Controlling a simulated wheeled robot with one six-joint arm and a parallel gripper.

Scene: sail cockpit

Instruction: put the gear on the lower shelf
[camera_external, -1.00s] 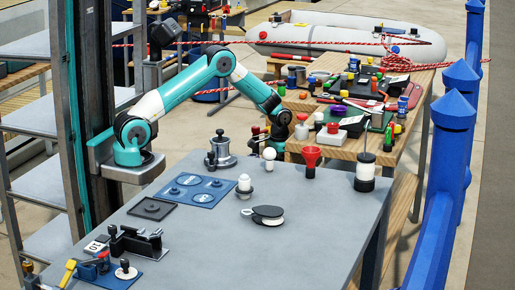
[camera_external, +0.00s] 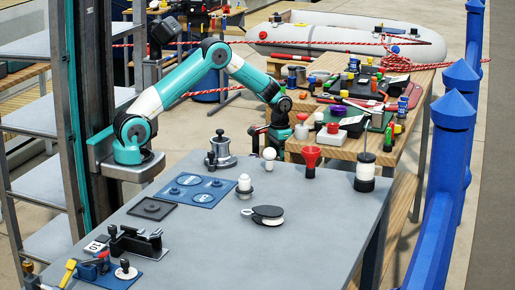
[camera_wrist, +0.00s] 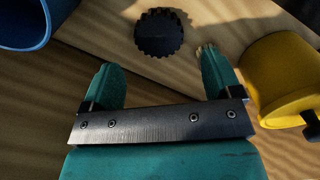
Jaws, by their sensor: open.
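The gear is a dark toothed disc (camera_wrist: 159,32) at the top middle of the wrist view, on or over a wooden surface. My gripper (camera_wrist: 155,58) is open, its two teal fingers apart and empty. The gear shows just beyond the fingertips, roughly between them, apart from both. In the external view my arm reaches down at the left end of the wooden bench (camera_external: 340,149); the fingers and gear cannot be made out there. A low wooden board (camera_external: 403,212) shows under the bench; I cannot tell whether it is the lower shelf.
In the wrist view a yellow cylinder (camera_wrist: 281,75) stands close to the right finger and a blue round container (camera_wrist: 24,22) is at upper left. The grey table (camera_external: 205,235) carries a black pulley block (camera_external: 264,212) and a red funnel-like piece (camera_external: 311,157). Many items crowd the bench.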

